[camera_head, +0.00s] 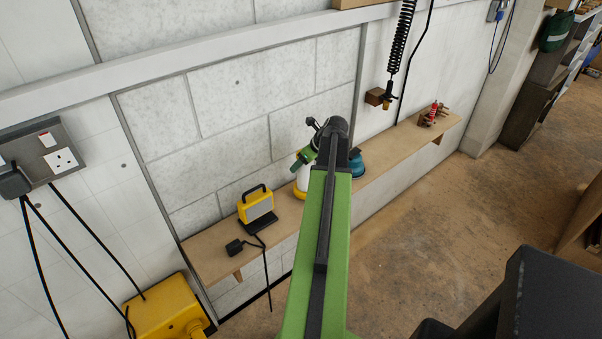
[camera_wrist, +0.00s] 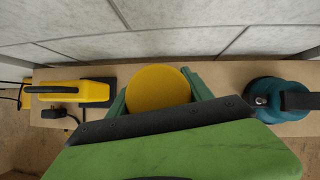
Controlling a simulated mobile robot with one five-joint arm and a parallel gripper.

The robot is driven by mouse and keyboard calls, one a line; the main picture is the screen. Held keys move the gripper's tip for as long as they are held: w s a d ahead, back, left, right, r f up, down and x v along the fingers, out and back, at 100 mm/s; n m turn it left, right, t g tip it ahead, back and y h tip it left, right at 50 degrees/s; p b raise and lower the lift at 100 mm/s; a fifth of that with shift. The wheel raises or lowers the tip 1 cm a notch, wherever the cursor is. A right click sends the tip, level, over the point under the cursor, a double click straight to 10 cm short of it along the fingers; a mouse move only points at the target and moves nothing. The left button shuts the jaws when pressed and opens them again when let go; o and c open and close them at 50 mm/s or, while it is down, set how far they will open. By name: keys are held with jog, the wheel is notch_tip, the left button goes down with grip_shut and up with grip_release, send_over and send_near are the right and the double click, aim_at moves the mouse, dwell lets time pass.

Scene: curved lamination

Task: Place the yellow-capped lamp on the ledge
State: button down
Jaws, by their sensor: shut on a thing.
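The yellow-capped lamp shows a round yellow cap (camera_wrist: 158,88) in the wrist view, between the green fingers of my gripper (camera_wrist: 160,98). In the head view, the lamp's pale body and yellow lower part (camera_head: 300,191) show beside my arm, below my gripper (camera_head: 305,158). My gripper is shut on the lamp. The wooden ledge (camera_head: 395,153) runs along the wall, and the lamp is over it, between the work light and the teal tool. My arm hides part of the lamp, and I cannot tell whether its base touches the ledge.
A yellow work light (camera_head: 257,207) with a black plug (camera_head: 234,247) stands left on the ledge. A teal tool (camera_head: 356,163) stands right of the lamp. A red-and-wood item (camera_head: 434,114) sits farther right. A black coiled hose (camera_head: 400,45) hangs above. Bare ledge lies right of the teal tool.

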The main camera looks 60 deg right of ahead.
notch_tip(320, 180, down, 2)
jog(key=shift+f+b, duration=0.15)
jog(key=shift+b, duration=0.35)
jog(key=shift+r, duration=0.2)
jog(key=shift+f, duration=0.15)
jog(key=shift+c, duration=2.2)
grip_release()
jog(key=shift+s+r+p, duration=0.1)
jog(key=shift+r+p, duration=0.4)
jog(key=shift+p, duration=0.1)
jog(key=p+v, duration=0.9)
jog(key=v, duration=0.2)
jog(key=shift+s, duration=0.15)
